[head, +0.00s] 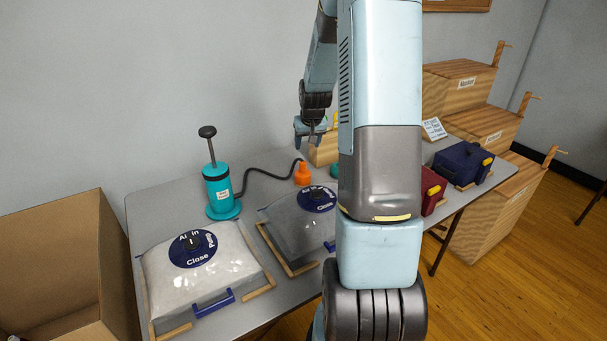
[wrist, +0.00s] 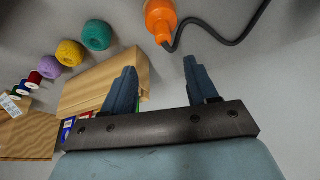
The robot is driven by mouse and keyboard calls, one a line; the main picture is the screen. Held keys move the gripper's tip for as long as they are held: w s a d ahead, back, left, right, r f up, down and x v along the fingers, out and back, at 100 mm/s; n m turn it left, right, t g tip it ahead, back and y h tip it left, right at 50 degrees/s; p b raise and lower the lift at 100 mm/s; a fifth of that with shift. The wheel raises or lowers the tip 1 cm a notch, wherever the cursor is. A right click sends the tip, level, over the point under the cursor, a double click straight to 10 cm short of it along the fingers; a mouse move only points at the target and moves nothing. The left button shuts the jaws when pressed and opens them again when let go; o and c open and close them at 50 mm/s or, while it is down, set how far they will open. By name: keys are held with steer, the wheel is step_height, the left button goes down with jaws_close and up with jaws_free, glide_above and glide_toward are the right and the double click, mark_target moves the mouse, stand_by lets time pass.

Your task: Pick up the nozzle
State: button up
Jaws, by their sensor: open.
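The orange nozzle (head: 303,174) is on the grey table at the end of a black hose (head: 262,171). The hose runs to the teal hand pump (head: 220,190). My gripper (head: 310,144) is open and empty, above and behind the nozzle in the head view. In the wrist view, the nozzle (wrist: 159,18) is at the top edge and partly cut off. It lies beyond the open fingers of my gripper (wrist: 160,68), apart from them, with the hose (wrist: 228,41) curving off to the right.
Two clear bags with blue round labels, one at left (head: 200,275) and one beside it (head: 290,228), lie in front of the nozzle. An open cardboard box (head: 60,260) stands left. Yarn balls (wrist: 70,53) and a wooden box (wrist: 95,82) show in the wrist view.

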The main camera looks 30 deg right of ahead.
mark_target(303, 162)
steer(key=x, duration=0.7)
steer(key=shift+f, duration=0.2)
steer(key=shift+a+x, duration=0.15)
steer(key=shift+x, duration=1.2)
steer(key=shift+a+x, duration=0.1)
steer(key=shift+x, duration=1.25)
jaws_close()
